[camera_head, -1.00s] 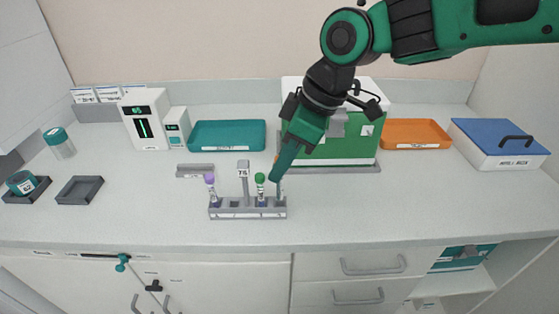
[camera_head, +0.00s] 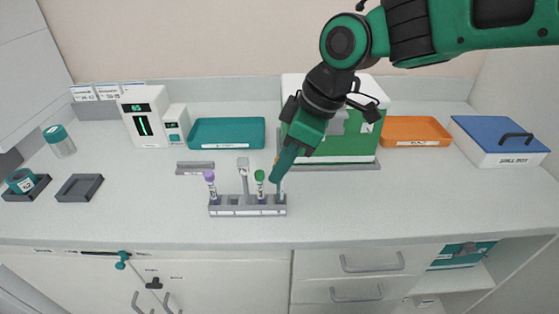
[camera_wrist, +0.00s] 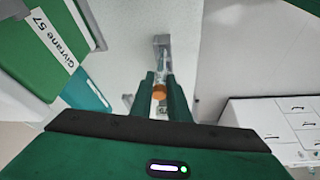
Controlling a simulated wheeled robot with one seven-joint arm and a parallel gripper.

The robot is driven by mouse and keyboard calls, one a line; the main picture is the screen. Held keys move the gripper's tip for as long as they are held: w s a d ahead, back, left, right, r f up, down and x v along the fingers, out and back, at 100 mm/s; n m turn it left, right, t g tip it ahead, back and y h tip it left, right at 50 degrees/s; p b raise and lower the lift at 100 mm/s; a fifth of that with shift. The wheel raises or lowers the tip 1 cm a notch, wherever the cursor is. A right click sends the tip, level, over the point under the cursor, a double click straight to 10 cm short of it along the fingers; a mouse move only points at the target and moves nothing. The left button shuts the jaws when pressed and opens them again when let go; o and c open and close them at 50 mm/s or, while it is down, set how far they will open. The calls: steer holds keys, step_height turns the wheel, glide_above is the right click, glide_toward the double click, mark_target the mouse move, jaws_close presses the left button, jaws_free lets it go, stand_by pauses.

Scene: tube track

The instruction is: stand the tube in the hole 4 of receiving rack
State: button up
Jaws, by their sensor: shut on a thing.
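The grey receiving rack (camera_head: 247,211) stands on the counter in the head view. My gripper (camera_head: 279,180) is over its right end, pointing down. In the wrist view my gripper (camera_wrist: 160,88) is shut on a tube with an orange cap (camera_wrist: 159,91). The tube's pale lower part (camera_head: 280,190) shows below the fingers at the rack's rightmost position. I cannot tell how deep it sits there.
A grey post (camera_head: 243,175) rises at the rack's middle. A small grey block (camera_head: 195,168) lies behind the rack. Further back are a teal tray (camera_head: 227,133), a green and white box (camera_head: 345,150) and an orange tray (camera_head: 415,131). The counter right of the rack is clear.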

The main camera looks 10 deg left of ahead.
steer(key=shift+f, duration=0.95)
stand_by(0.3)
steer(key=o, duration=0.9)
steer(key=shift+c, duration=0.2)
steer(key=shift+w, duration=0.1)
steer(key=v, duration=1)
steer(key=shift+r, duration=0.35)
steer(key=shift+d, duration=0.15)
